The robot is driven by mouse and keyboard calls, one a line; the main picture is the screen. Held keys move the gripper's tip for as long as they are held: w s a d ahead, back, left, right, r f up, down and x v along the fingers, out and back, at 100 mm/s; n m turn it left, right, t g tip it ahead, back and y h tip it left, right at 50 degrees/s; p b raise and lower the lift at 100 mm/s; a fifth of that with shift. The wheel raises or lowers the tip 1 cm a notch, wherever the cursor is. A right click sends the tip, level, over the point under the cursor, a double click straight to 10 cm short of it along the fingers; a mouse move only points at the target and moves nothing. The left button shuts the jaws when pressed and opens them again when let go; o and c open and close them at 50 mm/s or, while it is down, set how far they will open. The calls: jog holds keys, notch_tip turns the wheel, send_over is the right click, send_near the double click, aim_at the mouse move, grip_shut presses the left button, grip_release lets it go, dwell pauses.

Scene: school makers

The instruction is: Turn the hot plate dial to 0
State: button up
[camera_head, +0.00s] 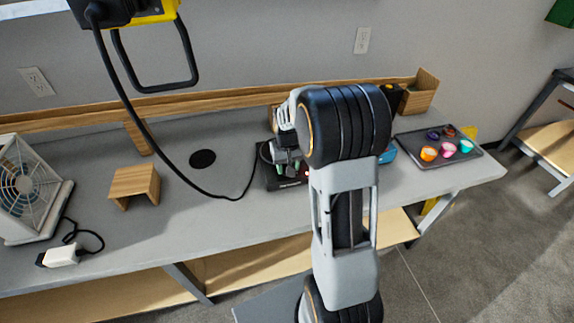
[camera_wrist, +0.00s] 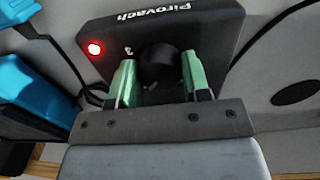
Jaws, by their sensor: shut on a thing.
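The black hot plate (camera_head: 272,182) stands on the grey workbench, mostly hidden behind my arm in the head view. In the wrist view the hot plate (camera_wrist: 218,22) shows its front panel upside down, with the name "Pirovach" and a lit red light (camera_wrist: 95,48). Its round black dial (camera_wrist: 159,68) sits between the green fingers of my gripper (camera_wrist: 160,77), which is shut on it. A small white mark like a 3 shows beside the dial. The dial's pointer and a 0 mark cannot be made out.
A dark tray (camera_head: 407,141) with several colourful cups lies to the right. A blue object (camera_wrist: 28,92) is close beside the hot plate in the wrist view. A black cable (camera_head: 150,139) hangs across the bench to the hot plate. A wooden stand (camera_head: 134,183) and a fan (camera_head: 28,190) are left.

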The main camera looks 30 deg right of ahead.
jog(key=n, duration=0.4)
jog(key=shift+n, duration=2.3)
jog(key=o, duration=0.9)
